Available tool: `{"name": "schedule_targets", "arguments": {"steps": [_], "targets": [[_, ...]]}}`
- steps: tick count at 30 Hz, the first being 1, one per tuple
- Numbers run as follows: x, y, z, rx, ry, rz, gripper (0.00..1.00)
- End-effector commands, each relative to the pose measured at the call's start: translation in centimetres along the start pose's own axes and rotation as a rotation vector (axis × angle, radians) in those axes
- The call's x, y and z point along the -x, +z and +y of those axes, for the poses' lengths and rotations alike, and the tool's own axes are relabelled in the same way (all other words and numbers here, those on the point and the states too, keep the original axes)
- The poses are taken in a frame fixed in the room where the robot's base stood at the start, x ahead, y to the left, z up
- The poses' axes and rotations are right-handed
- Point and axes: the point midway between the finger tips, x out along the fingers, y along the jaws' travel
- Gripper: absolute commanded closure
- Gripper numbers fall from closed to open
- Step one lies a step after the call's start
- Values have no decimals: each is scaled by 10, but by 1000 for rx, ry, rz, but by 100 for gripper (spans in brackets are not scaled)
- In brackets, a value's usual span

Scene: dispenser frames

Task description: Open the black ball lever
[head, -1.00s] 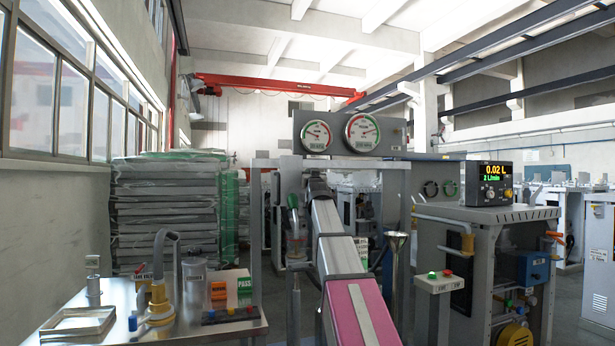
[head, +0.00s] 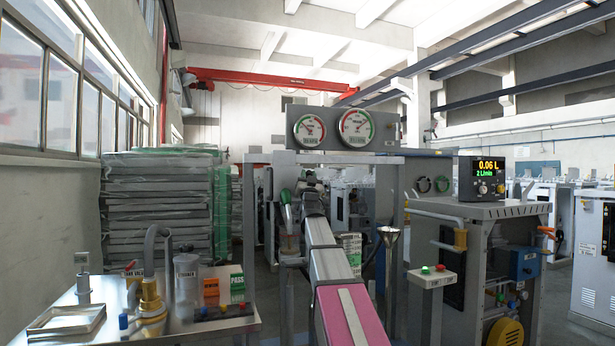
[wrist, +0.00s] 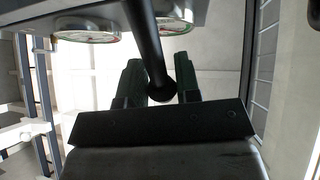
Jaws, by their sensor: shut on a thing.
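In the wrist view the black ball lever (wrist: 161,90) comes down from the top as a dark rod with a round ball end. The ball sits between the two green fingers of my gripper (wrist: 157,68), close to the palm. My gripper is shut on the lever. In the head view my gripper (head: 309,178) is at the far end of my arm, below the gauge panel. The lever cannot be made out there, as my arm and gripper cover that spot.
Two round gauges (head: 333,128) sit on a grey panel above my gripper. A green-handled part (head: 285,197) stands just left of my arm, and a metal funnel (head: 388,236) to its right. A bench (head: 225,328) with fittings is at left. The display (head: 482,179) reads 0.06 L.

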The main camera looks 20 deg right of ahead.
Motion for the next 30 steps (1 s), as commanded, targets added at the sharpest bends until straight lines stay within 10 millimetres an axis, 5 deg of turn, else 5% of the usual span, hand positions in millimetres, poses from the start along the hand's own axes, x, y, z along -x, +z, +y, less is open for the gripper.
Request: {"name": "schedule_targets", "arguments": {"steps": [14, 15, 30], "targets": [[3, 1, 0, -3, 0, 11, 100], [3, 1, 0, -3, 0, 11, 60], [14, 0, 0, -2, 0, 11, 59]]}}
